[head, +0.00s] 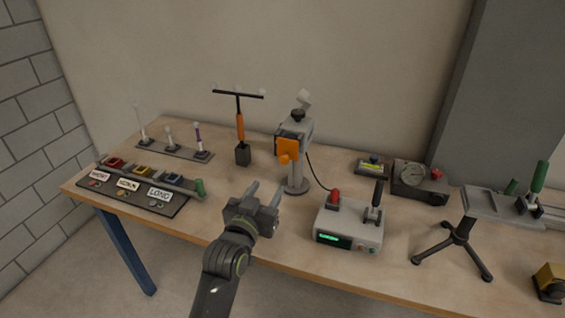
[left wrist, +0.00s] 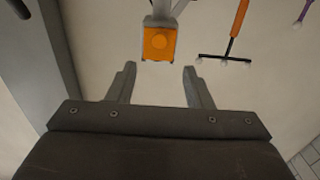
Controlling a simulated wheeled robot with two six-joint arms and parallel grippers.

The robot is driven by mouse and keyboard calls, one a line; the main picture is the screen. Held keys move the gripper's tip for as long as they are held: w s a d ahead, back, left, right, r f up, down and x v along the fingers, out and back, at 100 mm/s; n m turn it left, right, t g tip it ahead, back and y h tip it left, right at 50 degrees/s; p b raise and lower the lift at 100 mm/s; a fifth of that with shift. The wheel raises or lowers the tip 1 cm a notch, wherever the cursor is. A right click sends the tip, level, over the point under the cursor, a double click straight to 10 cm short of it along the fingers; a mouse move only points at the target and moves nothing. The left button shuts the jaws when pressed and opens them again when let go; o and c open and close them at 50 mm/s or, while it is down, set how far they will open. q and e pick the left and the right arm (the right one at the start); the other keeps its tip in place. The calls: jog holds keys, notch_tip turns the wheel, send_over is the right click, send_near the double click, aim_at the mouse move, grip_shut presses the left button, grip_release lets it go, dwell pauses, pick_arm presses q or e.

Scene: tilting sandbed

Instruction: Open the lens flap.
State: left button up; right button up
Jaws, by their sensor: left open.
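The lens flap (head: 289,148) looks like an orange plate with a small round knob, on the front of a grey device head (head: 299,128) on a post. It appears to lie over the front face. In the left wrist view the orange flap (left wrist: 159,43) shows upside down, beyond the fingertips and roughly centred between them. My left gripper (head: 266,188) is open and empty, in front of the device and lower than the flap, apart from it. It also shows in the left wrist view (left wrist: 160,70). My right gripper is not in view.
A grey box with a green display (head: 348,228) stands right of the device, with a cable between them. An orange-handled T-shaped tool (head: 240,125) stands left of it. A labelled tray (head: 135,188) is at left, a black tripod (head: 458,240) at right.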

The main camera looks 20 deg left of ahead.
aim_at(284, 161)
pick_arm(q)
jog(key=w, duration=0.8)
jog(key=w+p, duration=0.1)
jog(key=w, duration=0.3)
jog(key=shift+w+d, duration=0.1)
jog(key=shift+d, duration=0.15)
grip_shut()
